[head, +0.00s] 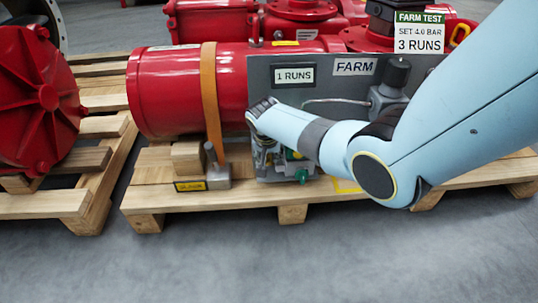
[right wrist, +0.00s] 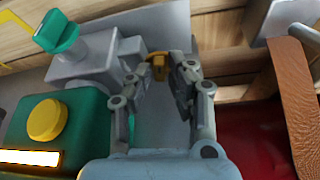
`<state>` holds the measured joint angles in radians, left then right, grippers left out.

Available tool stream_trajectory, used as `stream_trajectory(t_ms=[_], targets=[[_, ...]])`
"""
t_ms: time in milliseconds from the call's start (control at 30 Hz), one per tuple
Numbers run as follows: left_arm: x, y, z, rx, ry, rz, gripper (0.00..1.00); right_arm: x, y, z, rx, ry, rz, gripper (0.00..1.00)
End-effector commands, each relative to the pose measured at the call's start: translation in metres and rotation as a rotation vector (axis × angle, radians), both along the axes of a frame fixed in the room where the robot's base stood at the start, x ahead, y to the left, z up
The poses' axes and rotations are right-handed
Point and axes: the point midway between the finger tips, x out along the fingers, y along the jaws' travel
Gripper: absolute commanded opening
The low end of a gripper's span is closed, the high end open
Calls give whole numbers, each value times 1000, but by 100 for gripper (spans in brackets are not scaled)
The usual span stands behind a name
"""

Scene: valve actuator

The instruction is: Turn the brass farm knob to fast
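The brass farm knob (right wrist: 158,64) is small and yellow-brown in the right wrist view, against a grey panel. My right gripper (right wrist: 161,74) has its two fingers apart, one on each side of the knob. Whether either finger touches the knob I cannot tell. In the head view the right gripper (head: 266,158) is low at the left part of the grey panel (head: 265,85), mostly hidden by my wrist. The knob and its fast mark cannot be made out there. The panel carries a FARM label (head: 354,66) and a 1 RUNS sign (head: 294,75). My left gripper is not in view.
A green box with a yellow button (right wrist: 47,120) and a teal-handled valve (right wrist: 58,32) sit close beside the right gripper. A red cylinder (head: 165,90) with a brown strap (head: 209,95) lies on the wooden pallet (head: 148,200). Grey floor is clear in front.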

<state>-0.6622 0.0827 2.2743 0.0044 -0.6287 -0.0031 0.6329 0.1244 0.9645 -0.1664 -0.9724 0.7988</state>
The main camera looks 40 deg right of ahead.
Motion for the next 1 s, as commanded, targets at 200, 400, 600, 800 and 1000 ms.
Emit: stream_trajectory(t_ms=[200,400,600,800,1000], targets=[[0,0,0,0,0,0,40,0,0,0,0,0,0,36],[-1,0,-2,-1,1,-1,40,0,0,-1,0,1,-14,36],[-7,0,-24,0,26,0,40,0,2,-7,1,5,-159,36],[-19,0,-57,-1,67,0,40,1,2,-10,-2,7,-400,36],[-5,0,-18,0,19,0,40,1,14,40,3,-10,-422,36]])
